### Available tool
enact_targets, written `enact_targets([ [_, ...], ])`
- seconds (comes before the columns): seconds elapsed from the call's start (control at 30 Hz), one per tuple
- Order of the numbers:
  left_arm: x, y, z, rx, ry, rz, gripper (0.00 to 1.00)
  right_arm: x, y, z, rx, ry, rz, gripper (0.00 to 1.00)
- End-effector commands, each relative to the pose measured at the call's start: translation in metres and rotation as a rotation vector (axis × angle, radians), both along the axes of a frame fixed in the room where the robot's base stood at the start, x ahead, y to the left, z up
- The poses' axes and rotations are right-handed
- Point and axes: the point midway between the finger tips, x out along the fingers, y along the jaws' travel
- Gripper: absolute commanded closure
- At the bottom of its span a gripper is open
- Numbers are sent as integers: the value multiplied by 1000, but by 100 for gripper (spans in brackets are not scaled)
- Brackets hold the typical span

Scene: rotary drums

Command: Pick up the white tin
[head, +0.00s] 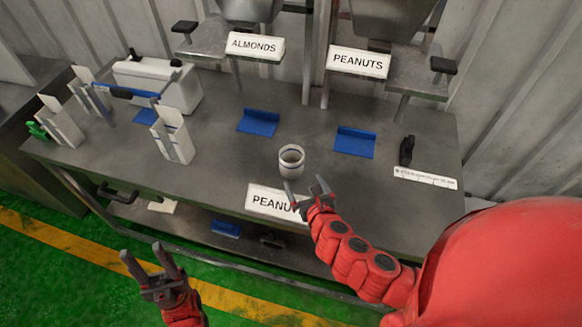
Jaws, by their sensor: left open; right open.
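The white tin (291,161) stands upright on the grey metal table, near its front edge, with its open top facing up. My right gripper (304,187) is open, just in front of the tin and slightly to its right, with its fingers apart. One finger overlaps the tin's lower edge in the picture; I cannot tell whether they touch. My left gripper (150,253) is open and empty, low in front of the table over the green floor.
The grey table (220,165) holds blue holders (258,122) (354,142), white cartons (172,135) and a white container (157,82) at the left. A black clamp-like object (407,150) stands at the right. A PEANUTS sign (273,201) hangs at the front edge.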

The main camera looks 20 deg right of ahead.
Motion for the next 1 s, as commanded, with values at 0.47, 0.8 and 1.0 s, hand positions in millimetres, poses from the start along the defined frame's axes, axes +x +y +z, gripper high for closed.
enact_targets([
  [0.47,0,0,-11,0,-2,0,50,72,-2,-27,5,-2,2,0],
  [0.8,0,0,-7,0,-2,0,50,89,-2,-32,9,-2,4,0],
  [1.0,0,0,4,0,-2,0,50,111,-4,-41,10,0,2,0],
])
